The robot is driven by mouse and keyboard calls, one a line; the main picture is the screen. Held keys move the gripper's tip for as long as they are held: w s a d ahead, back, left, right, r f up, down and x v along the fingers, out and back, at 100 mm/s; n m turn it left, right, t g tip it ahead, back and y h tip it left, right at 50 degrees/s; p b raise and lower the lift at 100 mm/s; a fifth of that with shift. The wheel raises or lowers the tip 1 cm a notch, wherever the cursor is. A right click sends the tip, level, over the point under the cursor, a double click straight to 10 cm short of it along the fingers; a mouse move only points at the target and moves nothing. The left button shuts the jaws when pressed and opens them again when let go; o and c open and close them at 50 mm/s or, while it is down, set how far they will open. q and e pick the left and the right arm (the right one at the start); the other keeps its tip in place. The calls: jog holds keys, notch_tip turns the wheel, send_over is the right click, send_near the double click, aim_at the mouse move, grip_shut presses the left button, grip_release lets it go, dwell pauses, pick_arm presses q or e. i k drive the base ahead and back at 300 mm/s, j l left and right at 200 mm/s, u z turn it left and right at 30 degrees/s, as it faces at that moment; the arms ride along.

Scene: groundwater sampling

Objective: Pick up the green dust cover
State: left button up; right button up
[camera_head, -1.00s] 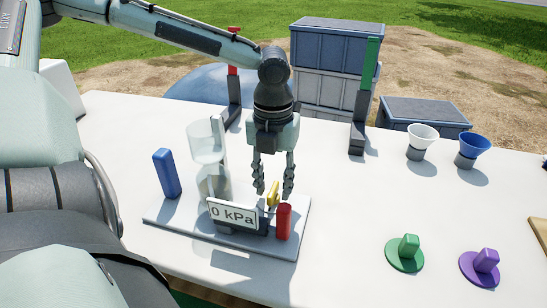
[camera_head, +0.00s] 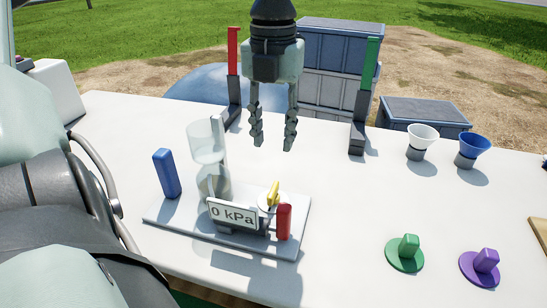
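The green dust cover (camera_head: 405,256) is a flat round disc with an upright block-shaped grip, lying on the white table at the front right. A purple cover (camera_head: 480,268) of the same shape lies just to its right. My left gripper (camera_head: 273,140) hangs fingers down, open and empty, above the back middle of the table. It is well to the left of and behind the green cover, apart from it. My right gripper is not in view.
A grey plate (camera_head: 170,222) carries a clear cylinder (camera_head: 207,150), a "0 kPa" display (camera_head: 233,214), a yellow lever (camera_head: 273,193), and blue and red blocks. Red and green posts stand behind. White (camera_head: 423,137) and blue (camera_head: 474,145) funnels stand back right. The table between plate and green cover is clear.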

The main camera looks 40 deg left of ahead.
aim_at(405, 254)
jog(key=k, duration=1.5)
